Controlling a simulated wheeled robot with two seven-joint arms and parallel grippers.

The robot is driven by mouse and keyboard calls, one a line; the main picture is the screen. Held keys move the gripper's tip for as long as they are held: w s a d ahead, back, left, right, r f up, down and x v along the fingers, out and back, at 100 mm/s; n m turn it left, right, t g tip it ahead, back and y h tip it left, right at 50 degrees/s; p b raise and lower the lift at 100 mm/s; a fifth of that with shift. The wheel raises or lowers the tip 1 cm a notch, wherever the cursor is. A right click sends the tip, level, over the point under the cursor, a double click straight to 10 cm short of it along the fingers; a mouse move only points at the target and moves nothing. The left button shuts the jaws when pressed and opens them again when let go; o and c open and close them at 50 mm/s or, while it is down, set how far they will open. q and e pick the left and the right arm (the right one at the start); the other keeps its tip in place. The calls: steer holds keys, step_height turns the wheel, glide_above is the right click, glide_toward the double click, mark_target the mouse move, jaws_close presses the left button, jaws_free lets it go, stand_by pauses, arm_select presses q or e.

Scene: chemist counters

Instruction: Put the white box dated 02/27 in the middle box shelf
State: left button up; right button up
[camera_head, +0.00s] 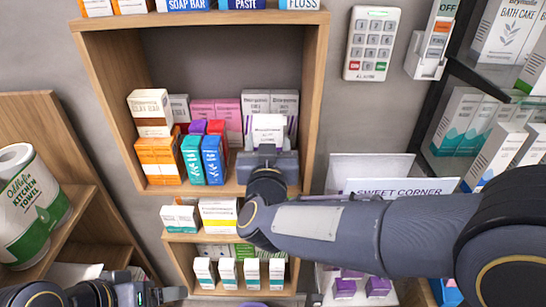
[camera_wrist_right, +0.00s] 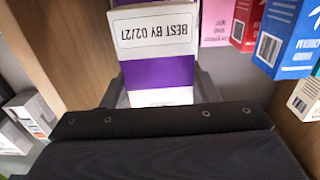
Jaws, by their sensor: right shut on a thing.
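The white box (camera_head: 268,129) is in my right gripper (camera_head: 268,153), inside the opening of the middle wooden box shelf (camera_head: 312,95). In the right wrist view the white box (camera_wrist_right: 155,28) has a purple band and reads "BEST BY 02/27", upside down in the picture. The right gripper (camera_wrist_right: 160,92) is shut on it, one finger on each side. The head view does not show clearly whether the box touches the shelf floor. My left gripper (camera_head: 150,294) is low at the bottom left, partly cut off; its jaws are unclear.
Orange boxes (camera_head: 159,160), teal and blue boxes and pink boxes (camera_head: 215,108) fill the shelf's left and middle. Tall white boxes (camera_head: 270,104) stand behind the held box. A lower shelf (camera_head: 181,262) holds small cartons. A keypad (camera_head: 371,43) is on the wall at right.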

steer(key=shift+w+d+f, duration=0.25)
steer(key=shift+d+f, duration=0.2)
steer(key=shift+f, duration=0.1)
steer(key=shift+w+d+f, duration=0.1)
steer(key=shift+d+f, duration=0.05)
steer(key=shift+f, duration=1.6)
steer(key=shift+f+b, duration=0.25)
steer(key=shift+b, duration=0.1)
steer(key=o, duration=1)
steer(key=shift+r, duration=0.1)
steer(key=shift+r, duration=0.1)
steer(key=shift+r, duration=0.1)
steer(key=s+b, duration=0.1)
steer(key=s, duration=1.1)
